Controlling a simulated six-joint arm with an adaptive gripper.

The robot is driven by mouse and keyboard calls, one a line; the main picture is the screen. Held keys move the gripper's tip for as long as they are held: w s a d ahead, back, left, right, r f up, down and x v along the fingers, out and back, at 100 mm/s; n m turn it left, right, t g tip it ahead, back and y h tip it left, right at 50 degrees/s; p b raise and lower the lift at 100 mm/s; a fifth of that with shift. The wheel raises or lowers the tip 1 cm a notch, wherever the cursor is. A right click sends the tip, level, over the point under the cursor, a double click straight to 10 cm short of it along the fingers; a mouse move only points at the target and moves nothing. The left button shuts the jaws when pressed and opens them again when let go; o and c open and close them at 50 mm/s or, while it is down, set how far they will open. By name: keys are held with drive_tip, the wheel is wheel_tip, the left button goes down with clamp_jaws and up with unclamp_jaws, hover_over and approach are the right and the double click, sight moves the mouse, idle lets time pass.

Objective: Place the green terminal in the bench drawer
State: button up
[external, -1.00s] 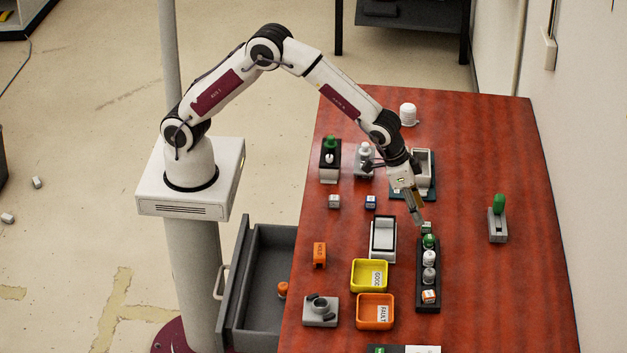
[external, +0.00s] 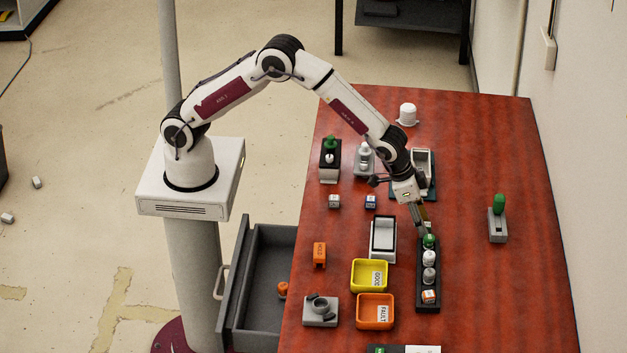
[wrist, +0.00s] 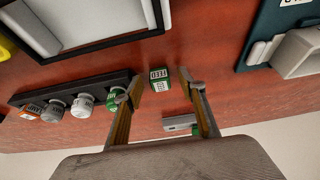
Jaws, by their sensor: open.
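A small green block (wrist: 161,84) with a white printed label, likely the green terminal, stands on the table beside the end of a black rack (wrist: 70,86). In the wrist view it lies just beyond and between the fingertips of my gripper (wrist: 166,90), which is open and empty. In the external view my gripper (external: 424,225) is low over the far end of the rack (external: 419,283) and hides most of the block. The grey bench drawer (external: 262,262) is pulled open at the table's left side, with a small orange object (external: 283,289) inside.
The rack holds a green-topped piece (external: 429,240), white-topped pieces and an orange block (external: 428,296). A black-framed tray (external: 382,240), a yellow bin (external: 368,276) and an orange bin (external: 375,311) stand to its left. The table right of the rack is mostly clear.

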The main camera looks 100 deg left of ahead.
drive_tip(key=shift+w+f, duration=0.15)
drive_tip(key=shift+f, duration=0.15)
drive_tip(key=c, duration=1.1)
drive_tip(key=shift+c, duration=0.2)
wheel_tip(320, 180, up, 10)
idle(0.7)
